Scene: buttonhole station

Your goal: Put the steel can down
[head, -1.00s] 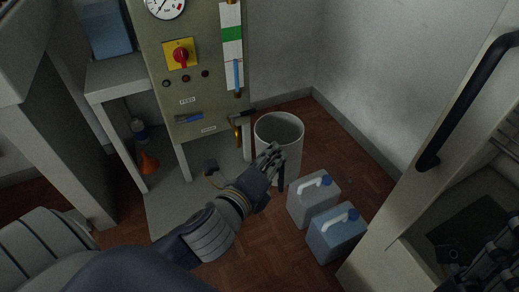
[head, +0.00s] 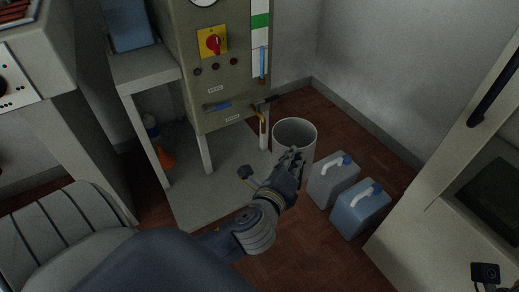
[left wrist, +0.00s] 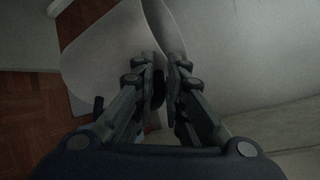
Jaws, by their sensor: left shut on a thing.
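The steel can (head: 296,130), a tall pale grey open-topped cylinder, is in the middle of the head view, in front of the grey cabinet's right leg. My left gripper (head: 291,158) is shut on its near rim and hides part of its front. In the left wrist view the two dark fingers (left wrist: 161,85) close on the rim of the can (left wrist: 100,55), whose pale wall shows beside them. The can's base is hidden, so I cannot tell if it touches the floor. My right gripper's fingers are not visible.
Two jugs, one grey (head: 331,181) and one blue (head: 360,212), stand on the floor right of the can. The control cabinet (head: 226,90) has a tap (head: 263,122) near the can. Wooden floor (head: 350,120) is clear behind the can.

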